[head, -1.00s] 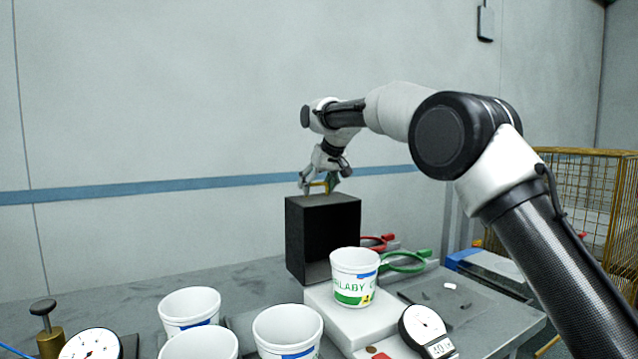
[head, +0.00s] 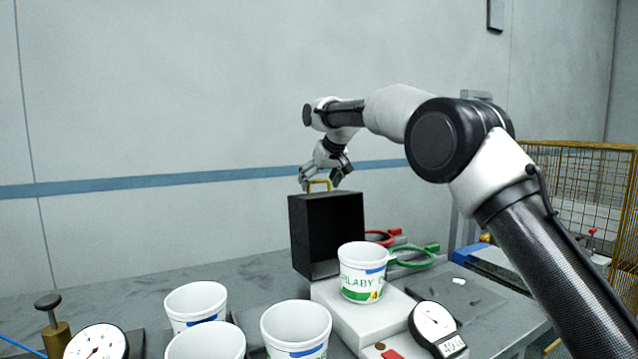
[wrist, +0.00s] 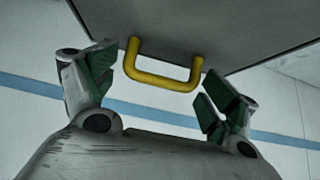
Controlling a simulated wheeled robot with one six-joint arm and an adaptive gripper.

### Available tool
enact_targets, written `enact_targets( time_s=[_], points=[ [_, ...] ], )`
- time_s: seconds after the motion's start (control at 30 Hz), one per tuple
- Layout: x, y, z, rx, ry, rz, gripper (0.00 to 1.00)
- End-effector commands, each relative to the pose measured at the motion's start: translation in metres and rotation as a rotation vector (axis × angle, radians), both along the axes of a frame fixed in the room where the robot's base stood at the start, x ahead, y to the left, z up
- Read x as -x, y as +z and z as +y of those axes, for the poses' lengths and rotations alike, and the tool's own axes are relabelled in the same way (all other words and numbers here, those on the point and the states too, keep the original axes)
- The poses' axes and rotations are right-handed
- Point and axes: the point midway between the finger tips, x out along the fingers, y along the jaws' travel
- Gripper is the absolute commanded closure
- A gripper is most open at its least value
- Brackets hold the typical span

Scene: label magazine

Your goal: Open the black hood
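The black hood (head: 327,235) stands behind a white block, with its dark hollow side facing the head camera. It does not cover the white cup (head: 363,272) on that block. Its yellow handle (head: 318,183) is at the top edge, and in the wrist view the handle (wrist: 165,77) hangs from the hood's dark grey face (wrist: 200,25). My gripper (head: 325,180) is by the handle. In the wrist view my gripper (wrist: 158,88) has its fingers spread wide, one on each side of the handle, with gaps on both sides. It holds nothing.
The white block (head: 365,315) is in front of the hood, with a dial gauge (head: 435,325) beside it. Several white cups (head: 296,325) stand at the front. Red and green handled items (head: 412,256) lie right of the hood. A yellow mesh fence (head: 575,185) is at right.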

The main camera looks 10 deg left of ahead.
Motion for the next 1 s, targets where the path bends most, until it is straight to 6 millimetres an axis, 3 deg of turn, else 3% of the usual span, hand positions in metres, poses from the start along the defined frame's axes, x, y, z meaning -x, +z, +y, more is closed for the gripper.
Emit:
enact_targets(
  time_s=[0.37,0.47,0.8,1.0],
  points=[
    [0.002,0.002,-0.001,0.002,0.001,0.002,0.06],
    [0.008,0.011,-0.005,0.002,0.001,0.001,0.06],
    [0.045,0.069,-0.03,0.001,0.001,0.0,0.06],
    [0.059,0.089,-0.039,0.002,0.001,0.002,0.06]
  ],
)
